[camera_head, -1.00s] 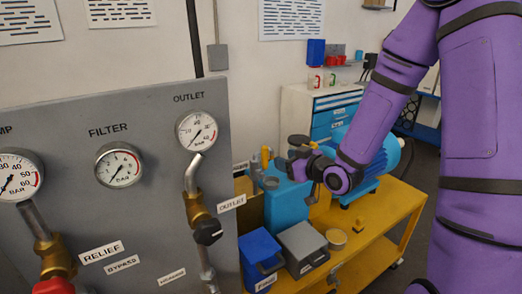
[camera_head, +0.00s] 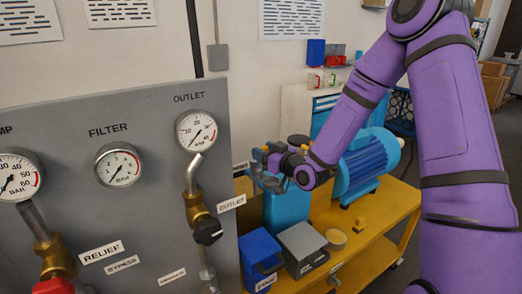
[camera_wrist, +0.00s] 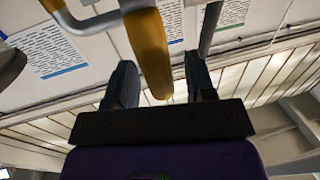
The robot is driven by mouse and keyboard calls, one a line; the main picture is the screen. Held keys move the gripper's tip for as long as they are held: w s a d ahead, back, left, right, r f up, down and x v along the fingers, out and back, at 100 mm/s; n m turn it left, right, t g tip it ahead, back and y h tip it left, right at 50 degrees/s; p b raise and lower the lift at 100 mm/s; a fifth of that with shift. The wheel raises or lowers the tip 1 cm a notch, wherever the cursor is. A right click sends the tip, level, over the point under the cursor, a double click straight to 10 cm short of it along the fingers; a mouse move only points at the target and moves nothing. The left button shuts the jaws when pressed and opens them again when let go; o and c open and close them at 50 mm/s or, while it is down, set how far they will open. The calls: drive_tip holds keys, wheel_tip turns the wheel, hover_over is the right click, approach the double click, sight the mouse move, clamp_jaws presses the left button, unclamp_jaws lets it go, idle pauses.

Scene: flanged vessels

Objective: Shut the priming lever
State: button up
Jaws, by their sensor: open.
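The yellow handle (camera_wrist: 148,45), which looks like the priming lever, comes down from the top of the wrist view. Its rounded end lies between the two dark fingers of my gripper (camera_wrist: 160,80), with gaps showing on both sides. My gripper is open. In the head view my gripper (camera_head: 268,166) is at the top of the blue pump body (camera_head: 287,210). The lever's pivot is hidden.
The grey panel (camera_head: 110,215) with gauges and the outlet valve (camera_head: 208,231) stands at left. A blue motor (camera_head: 362,165) sits behind my forearm on the yellow bench (camera_head: 385,215). A blue bin (camera_head: 259,250) and a grey bin (camera_head: 301,240) are in front of the pump.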

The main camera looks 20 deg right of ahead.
drive_tip(key=shift+x, duration=0.8)
drive_tip(key=shift+c, duration=0.2)
clamp_jaws()
drive_tip(key=shift+a, duration=0.1)
